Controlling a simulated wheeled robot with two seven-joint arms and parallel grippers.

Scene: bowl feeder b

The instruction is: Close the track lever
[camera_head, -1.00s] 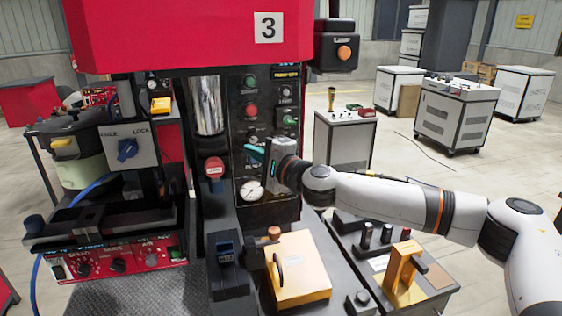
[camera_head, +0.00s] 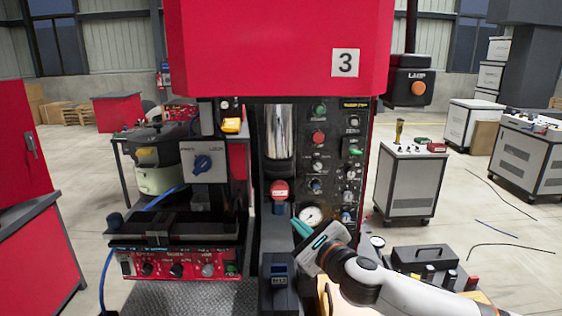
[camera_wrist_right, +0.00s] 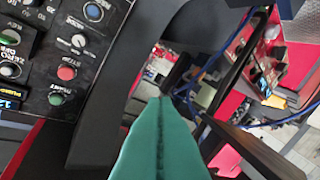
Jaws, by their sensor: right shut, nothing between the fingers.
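My right gripper (camera_head: 302,230) is shut and empty, its teal fingertips close together just below and left of the pressure gauge (camera_head: 311,216) on the dark control panel. Its shut teal fingers fill the lower middle of the right wrist view (camera_wrist_right: 160,104). No part is clearly marked as the track lever, so I cannot tell which it is. Candidates in the head view are the blue knob (camera_head: 203,163) on the grey LOCK plate and the red-topped knob (camera_head: 279,189) on the machine's front. The fingertips touch neither. My left gripper is not in view.
The red machine hood (camera_head: 265,50) overhangs the panel. A black-topped case (camera_head: 423,258) is at lower right.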

